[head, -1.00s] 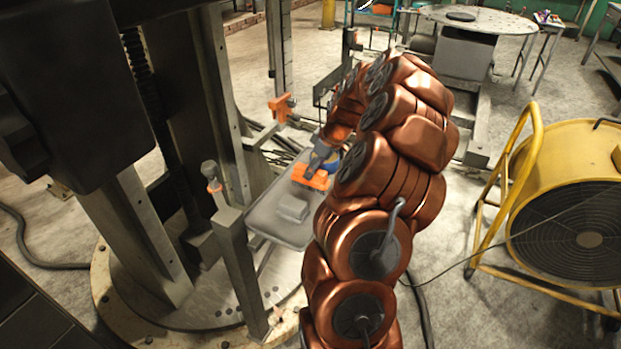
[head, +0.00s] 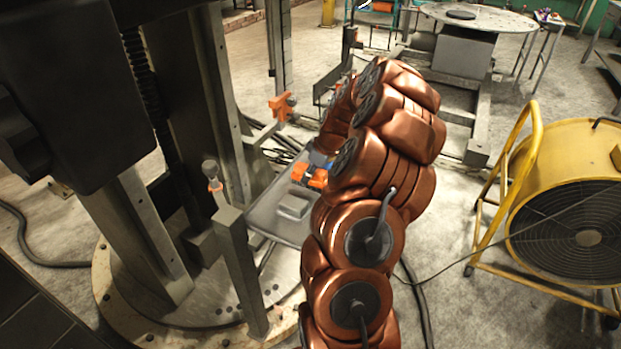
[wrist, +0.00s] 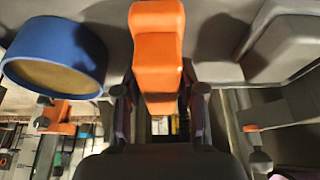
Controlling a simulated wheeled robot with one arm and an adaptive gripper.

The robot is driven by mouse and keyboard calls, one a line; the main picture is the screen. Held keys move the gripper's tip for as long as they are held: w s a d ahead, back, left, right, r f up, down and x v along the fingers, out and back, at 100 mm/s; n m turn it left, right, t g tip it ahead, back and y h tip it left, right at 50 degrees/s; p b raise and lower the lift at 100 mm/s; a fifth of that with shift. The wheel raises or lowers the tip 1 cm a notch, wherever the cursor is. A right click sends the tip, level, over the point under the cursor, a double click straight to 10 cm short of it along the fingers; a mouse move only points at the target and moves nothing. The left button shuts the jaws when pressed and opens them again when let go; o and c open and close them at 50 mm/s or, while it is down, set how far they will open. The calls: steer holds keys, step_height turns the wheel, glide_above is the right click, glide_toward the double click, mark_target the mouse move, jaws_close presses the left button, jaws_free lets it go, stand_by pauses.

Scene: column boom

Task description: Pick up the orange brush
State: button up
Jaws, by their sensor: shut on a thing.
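The orange brush (wrist: 157,45) is in the wrist view, between the two fingers of my gripper (wrist: 160,103). The fingers are shut on it, one on each side. Its upper end reaches out past the fingertips over a grey surface. In the head view the orange brush (head: 299,171) shows only in part, over the far part of a grey tray (head: 262,222). My copper-coloured arm hides most of my gripper there. I cannot tell whether the brush still touches the tray.
A blue round thing with a tan face (wrist: 55,55) is left of the brush in the wrist view; a grey block (wrist: 285,45) is to the right. The block also sits on the tray (head: 292,206). Metal posts (head: 238,262) stand close by. A yellow fan (head: 575,200) stands at right.

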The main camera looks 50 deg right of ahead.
jaws_close()
step_height(320, 180, up, 10)
steer(key=shift+b, duration=0.6)
